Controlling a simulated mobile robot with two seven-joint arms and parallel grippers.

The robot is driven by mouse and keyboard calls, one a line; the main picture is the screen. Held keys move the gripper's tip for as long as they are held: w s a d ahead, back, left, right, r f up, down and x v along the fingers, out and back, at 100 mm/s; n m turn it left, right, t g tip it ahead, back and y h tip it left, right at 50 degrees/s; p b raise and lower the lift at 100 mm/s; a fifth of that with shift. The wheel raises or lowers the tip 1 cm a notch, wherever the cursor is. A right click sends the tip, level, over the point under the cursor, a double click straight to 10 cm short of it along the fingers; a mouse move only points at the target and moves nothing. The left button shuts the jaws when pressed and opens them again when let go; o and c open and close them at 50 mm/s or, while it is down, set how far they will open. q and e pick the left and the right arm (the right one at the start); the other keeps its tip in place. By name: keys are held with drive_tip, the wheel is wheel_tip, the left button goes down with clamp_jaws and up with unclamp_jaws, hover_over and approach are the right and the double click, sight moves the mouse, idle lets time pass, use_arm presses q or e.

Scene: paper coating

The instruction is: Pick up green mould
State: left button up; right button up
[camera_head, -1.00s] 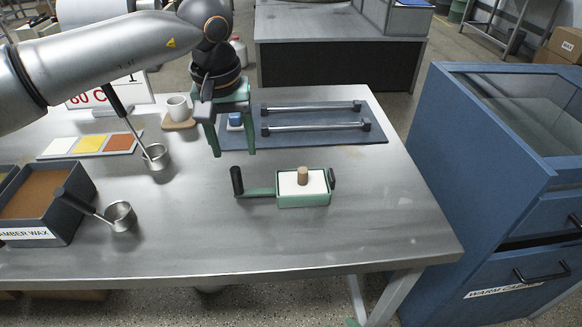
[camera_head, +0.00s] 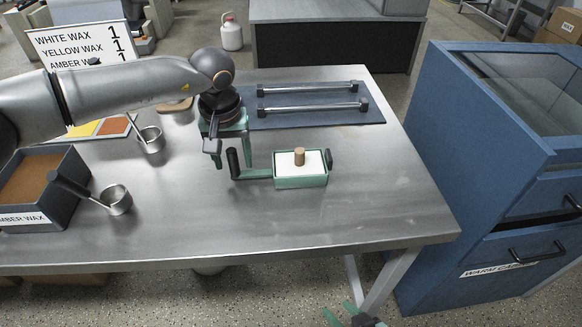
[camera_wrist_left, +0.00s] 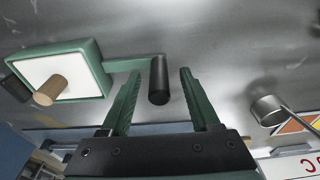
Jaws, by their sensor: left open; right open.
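The green mould (camera_head: 301,182) is a shallow tray with a white filling and a wooden peg on top. It lies on the table, with a green arm to its left ending in an upright black handle (camera_head: 233,164) and a small black knob on its right. My left gripper (camera_head: 232,160) is open and empty, just above the handle. The mould tray (camera_wrist_left: 92,55) is at the left there. My right gripper (camera_head: 338,309) is open, low beyond the table's front edge.
A dark mat (camera_head: 310,118) with two metal bars lies behind the mould. Two ladles (camera_head: 118,200) and (camera_head: 150,142) and an amber wax box (camera_head: 70,190) are at the left. A blue cabinet (camera_head: 425,180) stands right of the table. The table right of the mould is clear.

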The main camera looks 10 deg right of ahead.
use_arm(q)
drive_tip(key=shift+f, duration=0.4)
drive_tip(key=shift+c, duration=0.2)
clamp_jaws()
drive_tip(key=shift+r, duration=0.1)
